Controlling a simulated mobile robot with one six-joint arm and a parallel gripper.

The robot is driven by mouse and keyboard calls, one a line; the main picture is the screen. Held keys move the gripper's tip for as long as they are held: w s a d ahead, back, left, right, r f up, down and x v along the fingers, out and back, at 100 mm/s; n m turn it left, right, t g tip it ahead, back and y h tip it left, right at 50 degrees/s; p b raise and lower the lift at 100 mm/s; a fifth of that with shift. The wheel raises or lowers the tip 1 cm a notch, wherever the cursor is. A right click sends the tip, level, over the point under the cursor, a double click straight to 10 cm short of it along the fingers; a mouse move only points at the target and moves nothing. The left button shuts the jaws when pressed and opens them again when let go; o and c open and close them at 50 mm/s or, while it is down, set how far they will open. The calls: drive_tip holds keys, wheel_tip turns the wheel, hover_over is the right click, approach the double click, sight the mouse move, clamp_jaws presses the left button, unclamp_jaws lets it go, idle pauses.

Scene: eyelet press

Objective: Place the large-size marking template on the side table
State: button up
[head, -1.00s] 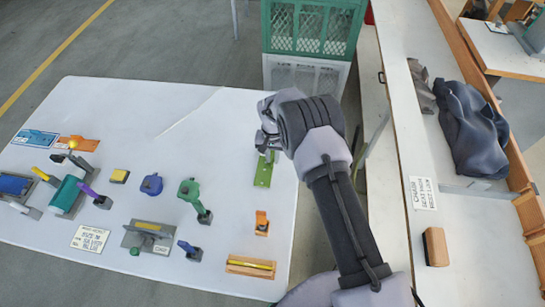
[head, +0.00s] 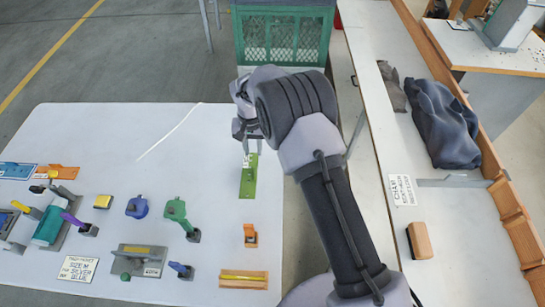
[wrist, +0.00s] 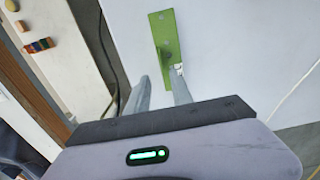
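A flat green strip-shaped plate (head: 248,182) with a small hole lies on the right part of the white table, a small white tag at its far end. It looks like a marking template; I cannot read its size. It also shows in the wrist view (wrist: 166,36), just beyond my fingertips. My gripper (head: 246,134) is above its far end, fingers apart with nothing visible between them; they also show in the wrist view (wrist: 158,82). A blue plate (head: 17,170) and an orange plate (head: 58,172) lie at the table's far left; their sizes are unreadable.
The white table (head: 120,130) holds a green-handled tool (head: 177,212), a grey press-like block (head: 138,262), an orange piece (head: 250,235) and a wooden tray (head: 243,279). A long bench (head: 375,150) with dark cloth (head: 443,120) stands right. The table's far middle is clear.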

drive_tip(key=s+d+r+m+t, duration=0.15)
drive_tip(key=d+r, duration=0.25)
drive_tip(key=r, duration=0.4)
drive_tip(key=s+d+r+y, duration=0.15)
drive_tip(key=d+r, duration=0.25)
drive_tip(key=r, duration=0.5)
drive_tip(key=s+d+r+m+t, duration=0.1)
drive_tip(key=s+d+r, duration=0.25)
drive_tip(key=r, duration=0.45)
drive_tip(key=s+d+r+m+t, duration=0.1)
drive_tip(key=s+d+r, duration=0.3)
drive_tip(key=s, duration=0.2)
drive_tip(key=s+d+r+t, duration=0.1)
drive_tip(key=s+d+r, duration=0.3)
drive_tip(key=s, duration=0.2)
drive_tip(key=s+d+m+t, duration=0.1)
drive_tip(key=s+d, duration=0.1)
drive_tip(key=s, duration=0.9)
drive_tip(key=shift+d+f, duration=0.2)
drive_tip(key=shift+f, duration=0.25)
drive_tip(key=shift+s+m+y, duration=0.15)
drive_tip(key=shift+m+y, duration=0.1)
